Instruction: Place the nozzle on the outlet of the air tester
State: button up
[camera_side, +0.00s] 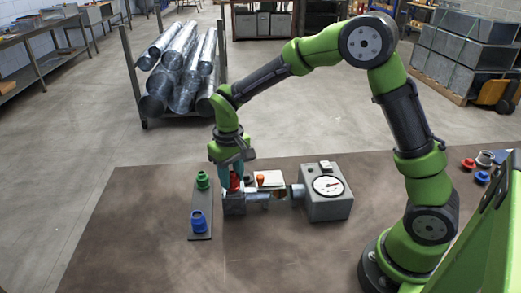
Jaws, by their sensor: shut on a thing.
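The air tester (325,205) is a grey box with a round dial, standing on the brown table. A short pipe (296,191) leaves its left side, and a metal tube (259,197) runs on to a grey block (234,206). My gripper (233,177), with teal fingers, points down above that block. It is shut on a red nozzle (236,184), which looks upright and is partly hidden by the fingers. The nozzle's lower end is at the top of the block; I cannot tell whether they touch.
A dark strip (201,230) left of the block carries a green nozzle (203,181) and a blue nozzle (198,220). A pale box (273,180) with an orange knob (260,180) stands behind the tube. Several loose fittings (482,177) lie at the right. The front table is clear.

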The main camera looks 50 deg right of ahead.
aim_at(236, 177)
jog(key=shift+f, duration=0.45)
jog(key=o, duration=1.2)
notch_tip(236, 177, up, 17)
jog(key=s+d+m+t, duration=0.1)
jog(key=s+t, duration=0.1)
jog(key=s, duration=0.4)
jog(key=s+m+t+y, duration=0.1)
jog(key=s+t, duration=0.1)
jog(key=s, duration=0.5)
jog(key=s+d+t+y, duration=0.1)
jog(key=s+t, duration=0.2)
jog(key=s, duration=0.3)
jog(key=shift+s+d+f+m, duration=0.1)
jog(key=shift+s+d+m, duration=0.1)
jog(key=shift+d+m, duration=0.2)
